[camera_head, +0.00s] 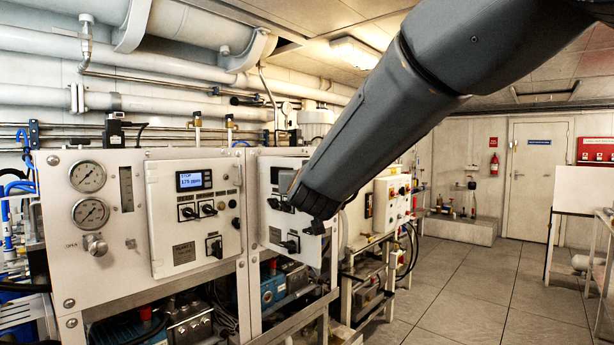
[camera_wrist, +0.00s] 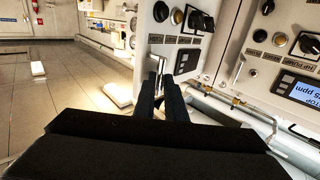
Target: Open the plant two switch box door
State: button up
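The plant two switch box (camera_head: 283,229) is the white box right of the plant one box in the head view, partly hidden by my arm. My gripper (camera_head: 316,226) is by the box's right side. In the wrist view its dark fingers (camera_wrist: 159,78) lie close together, with a small bright piece at the tips; I cannot tell whether they hold it.
The plant one box (camera_head: 195,218) with its lit display is on the left, beside two gauges (camera_head: 88,193). A white box with buttons (camera_head: 392,203) stands farther right. Metal frames and pumps are below. The tiled floor (camera_head: 465,285) to the right is clear.

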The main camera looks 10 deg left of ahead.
jog(key=o, duration=0.4)
jog(key=shift+a+f, duration=0.2)
jog(key=shift+a, duration=0.15)
jog(key=shift+c, duration=0.2)
jog(key=shift+o, duration=0.2)
jog(key=shift+w+d, duration=0.1)
jog(key=shift+d, duration=0.05)
jog(key=shift+d+f, duration=0.1)
jog(key=shift+f, duration=0.1)
jog(key=s+d+b, duration=0.1)
jog(key=s, duration=0.6)
jog(key=shift+s+d+r, duration=0.2)
jog(key=shift+s+r, duration=0.1)
jog(key=shift+r, duration=0.05)
